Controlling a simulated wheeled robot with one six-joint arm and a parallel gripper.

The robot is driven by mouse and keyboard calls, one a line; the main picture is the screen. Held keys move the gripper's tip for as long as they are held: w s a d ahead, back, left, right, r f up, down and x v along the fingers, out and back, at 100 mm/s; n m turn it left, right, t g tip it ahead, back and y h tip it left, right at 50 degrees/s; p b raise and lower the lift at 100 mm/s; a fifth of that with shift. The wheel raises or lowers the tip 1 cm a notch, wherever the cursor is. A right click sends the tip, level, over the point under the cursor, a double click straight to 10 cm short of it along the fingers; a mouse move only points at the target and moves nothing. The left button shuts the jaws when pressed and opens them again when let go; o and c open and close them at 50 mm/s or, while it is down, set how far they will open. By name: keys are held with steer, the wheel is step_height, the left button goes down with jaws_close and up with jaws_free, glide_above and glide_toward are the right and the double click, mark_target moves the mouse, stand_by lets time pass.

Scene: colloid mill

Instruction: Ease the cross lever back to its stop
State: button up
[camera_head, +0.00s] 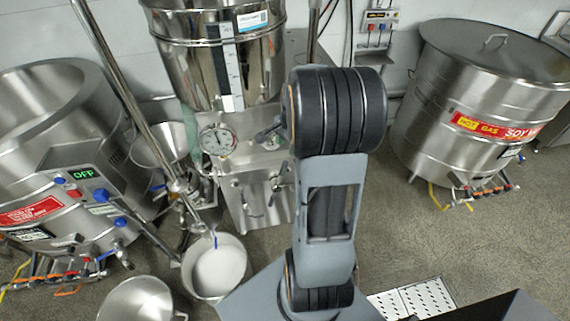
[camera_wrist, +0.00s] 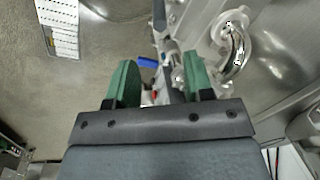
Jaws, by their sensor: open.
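The colloid mill's steel body (camera_head: 240,197) stands at centre in the head view. A small metal lever (camera_head: 279,176) with crossing arms shows on its front, partly beside my arm; I cannot be sure it is the cross lever. Another metal fitting (camera_head: 268,133) sits higher, near the gauge. In the wrist view my gripper (camera_wrist: 160,82) is open, its two green fingers apart. A grey metal bar (camera_wrist: 161,45) and a blue-ended part (camera_wrist: 147,62) show beyond and between the fingers; contact cannot be told. My arm hides the gripper in the head view.
A curved metal handle (camera_wrist: 236,58) is close to the right finger. A white-filled bucket (camera_head: 219,270) stands below left. Large steel vats flank the mill. A white floor grating (camera_head: 418,298) lies right.

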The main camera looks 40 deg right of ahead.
mark_target(285, 163)
steer(key=f, duration=0.4)
steer(key=w+f, duration=0.1)
steer(key=f, duration=0.7)
steer(key=shift+w+f+p, duration=0.3)
steer(key=shift+f+p, duration=0.05)
steer(key=shift+c, duration=0.3)
jaws_close()
